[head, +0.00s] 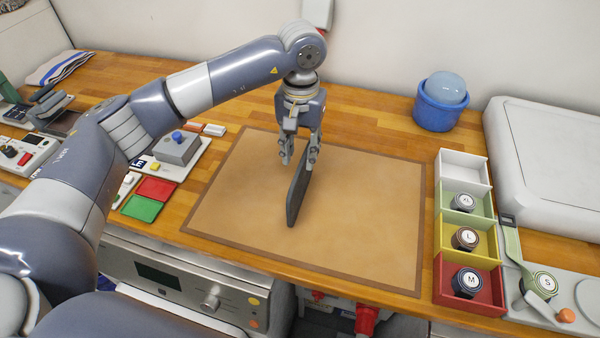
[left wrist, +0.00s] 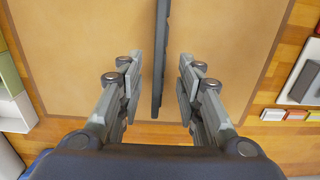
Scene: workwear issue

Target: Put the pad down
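The pad (head: 298,192) is a thin dark grey slab. It is on edge, nearly upright, over the tan mat (head: 360,200), and its lower edge appears to meet the mat. My left gripper (head: 300,155) points down above the pad's far part. In the left wrist view the pad (left wrist: 161,60) runs as a dark strip between the fingers of the left gripper (left wrist: 160,92). The fingers are apart, with a gap on each side of the pad. My right gripper is in neither view.
A column of coloured bins (head: 460,160) with round stamps-like knobs stands right of the mat. A blue pot (head: 436,113) is behind. Red and green squares and a grey device lie at left. The mat is otherwise clear.

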